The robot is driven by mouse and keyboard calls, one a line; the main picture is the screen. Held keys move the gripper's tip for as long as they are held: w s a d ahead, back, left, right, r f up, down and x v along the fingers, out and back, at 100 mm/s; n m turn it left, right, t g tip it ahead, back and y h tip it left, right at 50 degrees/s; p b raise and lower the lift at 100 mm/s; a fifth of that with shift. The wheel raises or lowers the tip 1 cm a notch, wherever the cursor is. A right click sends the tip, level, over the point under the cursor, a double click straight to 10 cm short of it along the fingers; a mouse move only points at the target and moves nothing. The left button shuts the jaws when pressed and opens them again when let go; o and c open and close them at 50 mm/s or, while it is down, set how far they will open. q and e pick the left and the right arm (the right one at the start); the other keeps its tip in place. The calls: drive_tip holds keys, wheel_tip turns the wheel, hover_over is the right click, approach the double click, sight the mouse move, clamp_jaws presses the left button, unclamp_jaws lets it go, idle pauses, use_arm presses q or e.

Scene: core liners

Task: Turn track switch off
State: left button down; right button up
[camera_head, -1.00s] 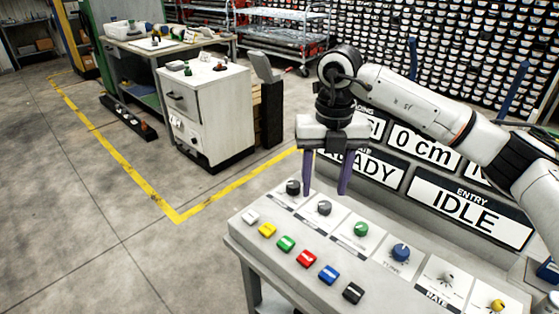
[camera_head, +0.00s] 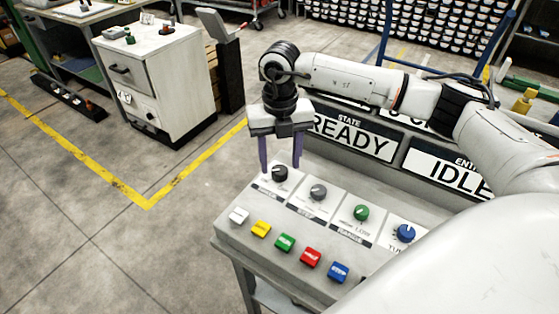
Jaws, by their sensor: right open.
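My right gripper (camera_head: 280,167) points down over the far-left end of the sloping control panel (camera_head: 232,222), its two purple fingers spread apart. The black knob (camera_head: 280,174) shows between and just below the fingertips; I cannot tell whether they touch it. A grey knob (camera_head: 318,192), a green knob (camera_head: 361,213) and a blue knob (camera_head: 404,234) follow to the right. The labels are mostly too small to read, and I cannot tell which control is the track switch. My left gripper is out of view.
White (camera_head: 238,216), yellow (camera_head: 261,230), green (camera_head: 285,242), red (camera_head: 311,257) and blue buttons (camera_head: 338,272) line the panel's front. Display signs reading READY (camera_head: 352,137) and IDLE (camera_head: 455,174) stand behind. My white arm hides the panel's right end.

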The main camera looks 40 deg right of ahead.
drive_tip(key=shift+f, duration=0.75)
drive_tip(key=c, duration=1.1)
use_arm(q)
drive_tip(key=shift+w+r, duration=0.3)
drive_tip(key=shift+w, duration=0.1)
use_arm(e)
drive_tip(key=shift+o, duration=0.2)
drive_tip(key=shift+w, duration=0.1)
